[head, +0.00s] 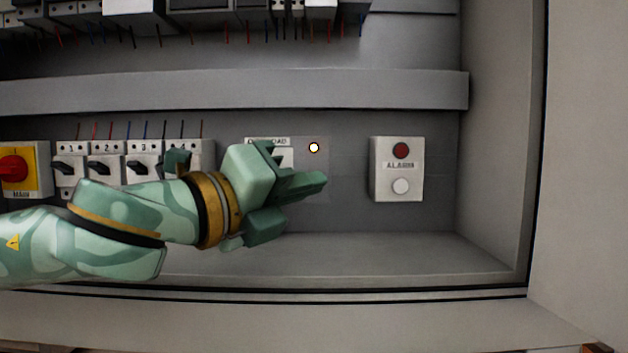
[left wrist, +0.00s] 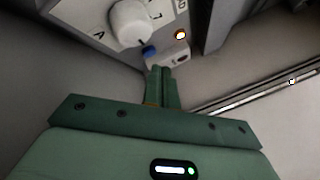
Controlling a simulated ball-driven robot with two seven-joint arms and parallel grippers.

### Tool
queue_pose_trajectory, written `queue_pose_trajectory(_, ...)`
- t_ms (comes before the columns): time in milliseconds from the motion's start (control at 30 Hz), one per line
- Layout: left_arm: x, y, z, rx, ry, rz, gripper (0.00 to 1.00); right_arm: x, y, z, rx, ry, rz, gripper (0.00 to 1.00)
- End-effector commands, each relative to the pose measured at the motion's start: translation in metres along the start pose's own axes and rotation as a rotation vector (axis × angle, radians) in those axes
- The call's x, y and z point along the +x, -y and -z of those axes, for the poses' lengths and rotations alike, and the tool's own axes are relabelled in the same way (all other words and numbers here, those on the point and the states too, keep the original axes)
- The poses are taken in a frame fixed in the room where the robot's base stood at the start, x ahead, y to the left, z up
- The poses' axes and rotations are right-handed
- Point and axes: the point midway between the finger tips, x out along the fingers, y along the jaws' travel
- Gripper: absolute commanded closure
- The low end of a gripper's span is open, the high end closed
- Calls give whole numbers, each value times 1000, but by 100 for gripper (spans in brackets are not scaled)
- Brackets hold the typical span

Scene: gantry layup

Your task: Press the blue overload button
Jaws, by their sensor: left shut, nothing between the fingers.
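The overload unit (head: 286,157) is a pale plate with a partly covered label in the head view, mostly hidden behind my left gripper. The blue button (left wrist: 148,50) shows only in the left wrist view, on a small white block beside a white knob (left wrist: 130,22). My left gripper (head: 322,181) is in front of the overload unit, its fingers shut and empty. In the left wrist view the shut fingertips (left wrist: 161,70) lie just below the blue button in the picture; I cannot tell whether they touch the block. My right gripper is not in view.
A lit lamp (head: 314,147) is right of the overload label. An alarm box (head: 397,169) with a red and a white round part is further right. Numbered breakers (head: 106,163) and a red main switch (head: 14,169) are left. A grey duct (head: 230,92) runs above.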

Motion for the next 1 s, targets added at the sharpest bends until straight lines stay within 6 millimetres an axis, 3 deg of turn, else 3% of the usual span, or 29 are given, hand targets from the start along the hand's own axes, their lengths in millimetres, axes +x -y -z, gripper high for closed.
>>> queue_pose_trajectory(1000, 6, -4, -5, 0, 0, 0, 100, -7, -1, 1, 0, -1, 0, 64)
